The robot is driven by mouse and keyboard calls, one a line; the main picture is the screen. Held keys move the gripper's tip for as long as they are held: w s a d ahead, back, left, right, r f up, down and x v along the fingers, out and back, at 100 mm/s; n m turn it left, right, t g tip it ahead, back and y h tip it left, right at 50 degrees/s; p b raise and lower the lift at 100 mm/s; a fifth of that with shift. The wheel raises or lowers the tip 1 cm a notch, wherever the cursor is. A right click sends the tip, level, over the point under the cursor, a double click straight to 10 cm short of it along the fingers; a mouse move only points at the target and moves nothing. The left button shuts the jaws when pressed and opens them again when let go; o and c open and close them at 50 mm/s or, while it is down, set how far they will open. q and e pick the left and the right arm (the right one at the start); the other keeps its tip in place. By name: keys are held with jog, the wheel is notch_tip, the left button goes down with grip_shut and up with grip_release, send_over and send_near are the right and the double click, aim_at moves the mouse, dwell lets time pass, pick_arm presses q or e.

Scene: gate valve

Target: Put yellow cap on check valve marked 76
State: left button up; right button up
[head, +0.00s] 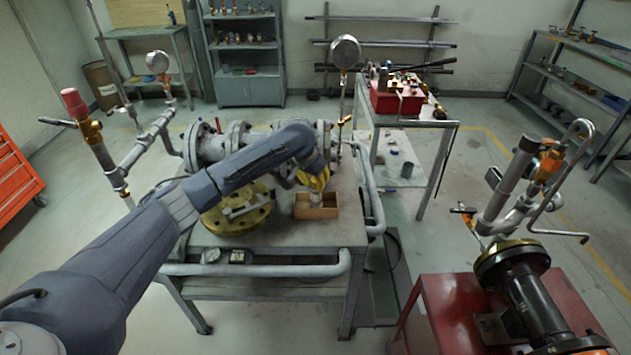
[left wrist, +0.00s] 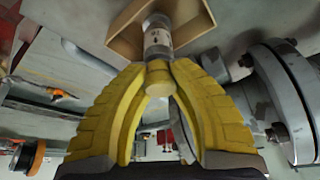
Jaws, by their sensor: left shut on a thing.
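My left gripper (head: 314,181) has yellow fingers and points down over the workbench, just above a small open wooden box. In the left wrist view its fingertips (left wrist: 159,70) are shut on a small round yellow cap (left wrist: 160,84). A grey metal cylinder with a dark mark, which looks like the check valve (left wrist: 158,36), stands in the box right by the cap. I cannot tell whether cap and valve touch. The number on the valve is too small to read. In the head view the gripper hides the cap. My right gripper is not in view.
The wooden box (head: 322,212) sits on the grey workbench (head: 345,228) near its front right. A yellow-brass flange (head: 236,214) lies to the left, and large flanged pipework (head: 205,146) stands behind. A pipe rail (head: 375,200) runs along the right edge.

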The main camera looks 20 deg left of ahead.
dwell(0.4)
pick_arm(q)
jog(key=o, duration=1.4)
jog(key=shift+r, duration=3.9)
